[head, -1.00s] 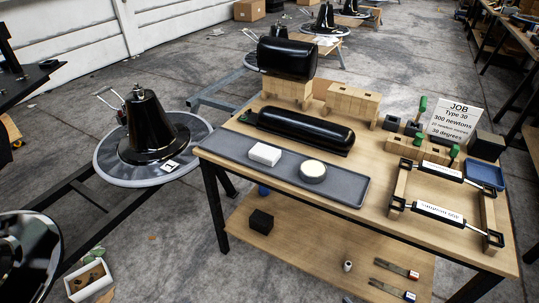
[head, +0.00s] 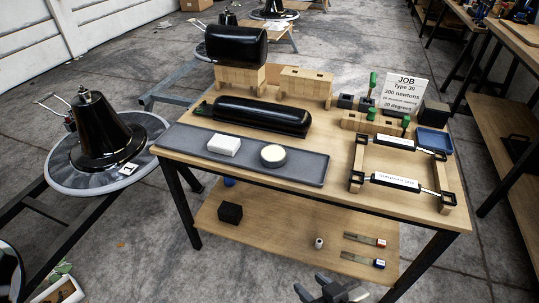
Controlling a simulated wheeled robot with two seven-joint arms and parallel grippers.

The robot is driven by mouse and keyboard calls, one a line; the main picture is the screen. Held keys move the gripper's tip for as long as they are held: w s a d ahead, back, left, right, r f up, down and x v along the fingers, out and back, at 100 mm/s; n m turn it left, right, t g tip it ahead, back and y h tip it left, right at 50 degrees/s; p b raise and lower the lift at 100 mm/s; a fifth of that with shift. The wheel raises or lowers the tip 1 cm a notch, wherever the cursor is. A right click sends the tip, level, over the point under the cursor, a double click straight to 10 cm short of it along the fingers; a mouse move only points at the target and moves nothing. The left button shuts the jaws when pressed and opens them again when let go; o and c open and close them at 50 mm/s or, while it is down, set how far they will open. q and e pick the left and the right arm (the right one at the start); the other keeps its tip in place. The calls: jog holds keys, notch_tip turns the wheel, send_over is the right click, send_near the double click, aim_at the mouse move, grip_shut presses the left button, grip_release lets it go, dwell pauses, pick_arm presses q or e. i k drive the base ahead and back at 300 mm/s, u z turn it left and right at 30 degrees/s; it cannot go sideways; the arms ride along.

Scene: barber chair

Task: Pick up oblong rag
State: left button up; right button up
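A white oblong rag (head: 224,145), folded into a flat block, lies on the left part of a long grey tray (head: 185,138) on the workbench. A round cream-coloured pad (head: 273,156) lies to its right on the same tray, apart from it. My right gripper (head: 311,286) shows at the bottom edge, low in front of the bench and well away from the rag. Its two dark fingers look spread, with nothing between them. My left gripper is not in view.
Behind the tray lies a black cylinder (head: 262,115); another rests on a wooden stand (head: 240,78). A framed pair of struts (head: 396,182), a blue tray (head: 434,141) and a job sign (head: 404,92) are at right. The lower shelf (head: 270,232) holds small items.

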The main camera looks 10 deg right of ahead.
aim_at(221, 144)
jog(key=u, duration=1.15)
jog(key=i, duration=1.5)
jog(key=z, duration=2.7)
